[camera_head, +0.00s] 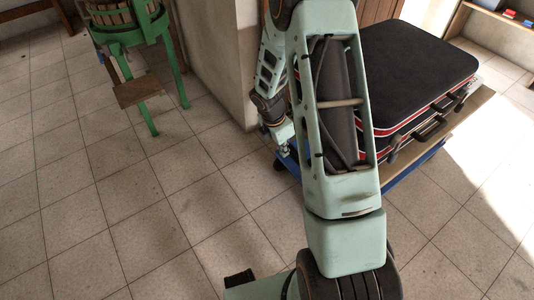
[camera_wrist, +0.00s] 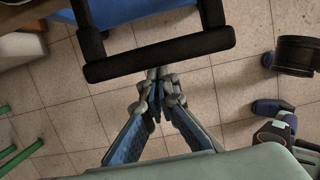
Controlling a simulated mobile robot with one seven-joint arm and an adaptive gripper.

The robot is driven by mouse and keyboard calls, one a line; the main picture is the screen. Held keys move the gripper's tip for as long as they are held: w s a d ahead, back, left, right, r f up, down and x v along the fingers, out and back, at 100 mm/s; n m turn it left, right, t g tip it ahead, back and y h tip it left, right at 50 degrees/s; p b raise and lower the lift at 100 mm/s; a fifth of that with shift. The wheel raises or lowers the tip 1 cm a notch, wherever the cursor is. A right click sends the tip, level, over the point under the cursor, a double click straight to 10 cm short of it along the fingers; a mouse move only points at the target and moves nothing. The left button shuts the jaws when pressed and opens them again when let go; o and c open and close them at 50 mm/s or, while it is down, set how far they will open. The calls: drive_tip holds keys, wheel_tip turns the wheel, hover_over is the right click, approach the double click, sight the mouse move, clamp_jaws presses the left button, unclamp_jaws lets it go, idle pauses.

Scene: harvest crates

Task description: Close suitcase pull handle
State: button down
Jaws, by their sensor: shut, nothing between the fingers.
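The suitcase (camera_head: 415,62) is black with red and white trim and lies flat on a low platform, behind my arm. In the wrist view its black pull handle (camera_wrist: 120,62) is a padded crossbar between two side rods and stands out from the case. My gripper (camera_wrist: 160,82) is shut and empty. Its fingertips are close to the middle of the crossbar, on its outer side; I cannot tell whether they touch. In the head view my arm hides the pull handle.
The platform has a wooden top and a blue frame (camera_head: 424,157). A green press stand (camera_head: 140,32) stands at the upper left, beside a pale wall corner (camera_head: 213,60). A wooden shelf (camera_head: 461,18) is at the upper right. The tiled floor at left is clear.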

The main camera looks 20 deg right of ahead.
drive_tip(key=w+d+p, duration=0.1)
drive_tip(key=d, duration=0.4)
drive_tip(key=shift+w+d, duration=0.35)
drive_tip(key=shift+d, duration=0.05)
drive_tip(key=shift+r, duration=0.1)
drive_tip(key=s+a+r+p, duration=0.2)
drive_tip(key=a+r+p, duration=0.1)
drive_tip(key=a+r, duration=0.4)
drive_tip(key=v, duration=0.2)
drive_tip(key=shift+d+r, duration=0.25)
drive_tip(key=shift+r, duration=0.1)
